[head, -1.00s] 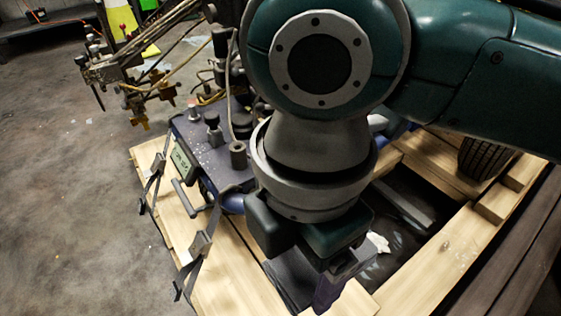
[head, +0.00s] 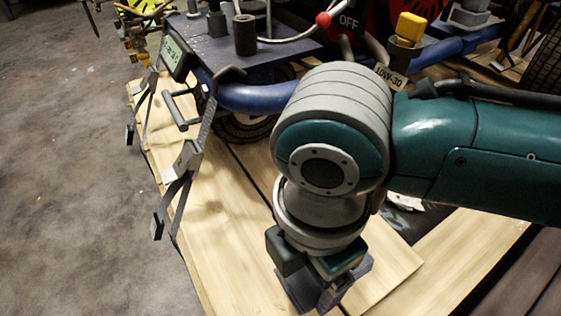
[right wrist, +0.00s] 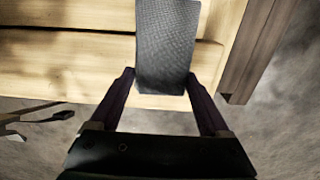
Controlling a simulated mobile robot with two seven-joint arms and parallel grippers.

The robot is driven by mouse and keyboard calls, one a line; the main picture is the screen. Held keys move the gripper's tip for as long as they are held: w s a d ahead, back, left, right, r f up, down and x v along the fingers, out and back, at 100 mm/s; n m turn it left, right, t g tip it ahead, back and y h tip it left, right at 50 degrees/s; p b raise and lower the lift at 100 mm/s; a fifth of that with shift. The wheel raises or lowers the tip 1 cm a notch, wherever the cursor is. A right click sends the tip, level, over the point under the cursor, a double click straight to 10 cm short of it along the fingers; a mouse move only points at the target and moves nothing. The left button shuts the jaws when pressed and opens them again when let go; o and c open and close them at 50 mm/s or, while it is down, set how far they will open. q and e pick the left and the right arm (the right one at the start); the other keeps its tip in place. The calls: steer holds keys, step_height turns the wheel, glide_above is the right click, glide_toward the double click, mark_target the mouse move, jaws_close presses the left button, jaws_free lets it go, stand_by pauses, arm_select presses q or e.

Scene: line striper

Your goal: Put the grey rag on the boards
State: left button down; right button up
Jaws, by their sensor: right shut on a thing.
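The grey rag (right wrist: 166,45) shows in the right wrist view as a dark, woven, folded strip between the fingers of my right gripper (right wrist: 160,82). The gripper is shut on it. In the head view my right gripper (head: 326,292) points down over the pale wooden boards (head: 225,235), near the bottom edge. There the rag is mostly hidden by the gripper, with a grey part (head: 298,290) showing beside it. The boards also lie behind the rag in the right wrist view (right wrist: 70,62). I cannot tell whether the rag touches them. My left gripper is not in view.
The line striper, with a blue frame (head: 250,97), red knob (head: 323,19) and yellow cap (head: 411,26), stands on the boards behind my right arm. Straps with buckles (head: 187,157) hang at the boards' left edge. Bare concrete floor (head: 75,200) lies left.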

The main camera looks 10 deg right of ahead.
mark_target(304, 286)
step_height(304, 286, down, 5)
steer(key=b, duration=0.4)
steer(key=shift+f, duration=0.1)
steer(key=shift+r, duration=0.2)
steer(key=shift+f, duration=0.1)
steer(key=o, duration=1.2)
